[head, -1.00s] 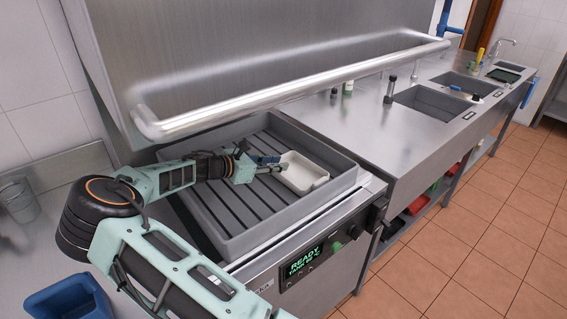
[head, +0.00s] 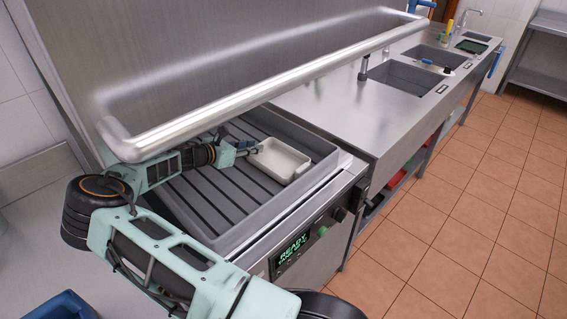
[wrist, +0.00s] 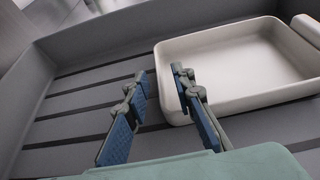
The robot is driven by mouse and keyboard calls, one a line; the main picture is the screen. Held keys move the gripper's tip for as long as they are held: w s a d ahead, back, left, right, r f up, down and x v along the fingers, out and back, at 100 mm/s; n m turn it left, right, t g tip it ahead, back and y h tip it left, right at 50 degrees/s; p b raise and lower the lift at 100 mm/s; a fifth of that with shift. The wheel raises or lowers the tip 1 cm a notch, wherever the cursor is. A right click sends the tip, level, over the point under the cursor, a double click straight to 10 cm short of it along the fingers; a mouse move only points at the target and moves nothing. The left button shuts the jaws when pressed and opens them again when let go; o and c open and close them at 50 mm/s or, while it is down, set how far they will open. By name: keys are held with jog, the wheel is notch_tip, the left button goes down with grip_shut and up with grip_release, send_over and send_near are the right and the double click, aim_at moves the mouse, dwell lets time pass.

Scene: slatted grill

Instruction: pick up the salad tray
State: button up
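The salad tray (head: 284,161) is a white, shallow rectangular tray with rounded corners and looks empty. It sits on the dark slats at the right part of the grill (head: 190,205). In the wrist view the tray (wrist: 262,100) fills the upper right. My gripper (wrist: 160,72) is open, with its left finger outside the tray's left wall and its right finger over the tray's inside. The wall lies between the fingers, with gaps visible. In the head view my gripper (head: 250,148) is at the tray's left end, and its fingertips are partly hidden.
The grill's raised grey rim surrounds the slats. A thick metal handle bar (head: 270,95) of the raised lid runs above the grill and my arm. A steel counter with sinks (head: 405,80) extends to the right. The slats left of the tray are clear.

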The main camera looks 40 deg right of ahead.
jog(key=x, duration=0.3)
jog(key=shift+w+d, duration=0.15)
jog(key=shift+d, duration=0.05)
grip_shut()
